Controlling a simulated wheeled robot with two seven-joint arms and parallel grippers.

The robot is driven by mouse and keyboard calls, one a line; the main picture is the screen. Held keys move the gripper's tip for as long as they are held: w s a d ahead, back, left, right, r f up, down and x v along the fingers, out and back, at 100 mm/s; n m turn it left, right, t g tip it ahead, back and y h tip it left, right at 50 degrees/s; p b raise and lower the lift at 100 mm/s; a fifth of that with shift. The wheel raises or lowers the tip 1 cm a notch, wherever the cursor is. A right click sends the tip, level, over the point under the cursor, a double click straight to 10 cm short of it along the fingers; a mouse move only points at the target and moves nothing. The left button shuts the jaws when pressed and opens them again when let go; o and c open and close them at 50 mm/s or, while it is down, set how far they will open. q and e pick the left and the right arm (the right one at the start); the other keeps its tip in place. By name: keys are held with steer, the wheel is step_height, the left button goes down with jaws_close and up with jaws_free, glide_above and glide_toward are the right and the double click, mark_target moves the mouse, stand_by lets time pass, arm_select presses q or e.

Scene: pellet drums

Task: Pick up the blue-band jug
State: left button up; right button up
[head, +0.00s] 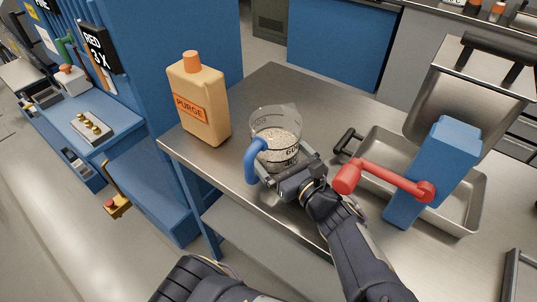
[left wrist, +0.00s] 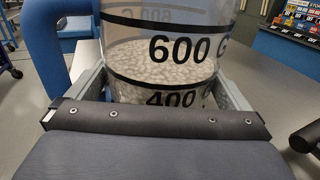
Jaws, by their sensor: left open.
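A clear jug (head: 277,138) with a blue handle (head: 254,160) stands upright near the left edge of the steel table (head: 270,86), partly filled with pale pellets. In the left wrist view the jug (left wrist: 165,65) fills the upper middle, with 600 and 400 marks and dark bands; its blue handle (left wrist: 68,50) is at the left. No blue band shows apart from the handle. My left gripper (head: 290,172) is open, with its fingers on either side of the lower jug. The jug's base is hidden behind my gripper. My right gripper is out of view.
A tan PURGE bottle (head: 199,104) with an orange cap stands left of the jug. At the right are a metal pan (head: 462,217) with a black handle and a blue post (head: 440,165) with a red lever (head: 385,181). The table behind the jug is clear.

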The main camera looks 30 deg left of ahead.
arm_select(q)
steer(key=shift+w+a, duration=0.15)
steer(key=shift+a, duration=0.2)
steer(key=shift+c, duration=0.4)
steer(key=c, duration=0.9)
steer(key=shift+c, duration=0.2)
steer(key=shift+r, duration=0.1)
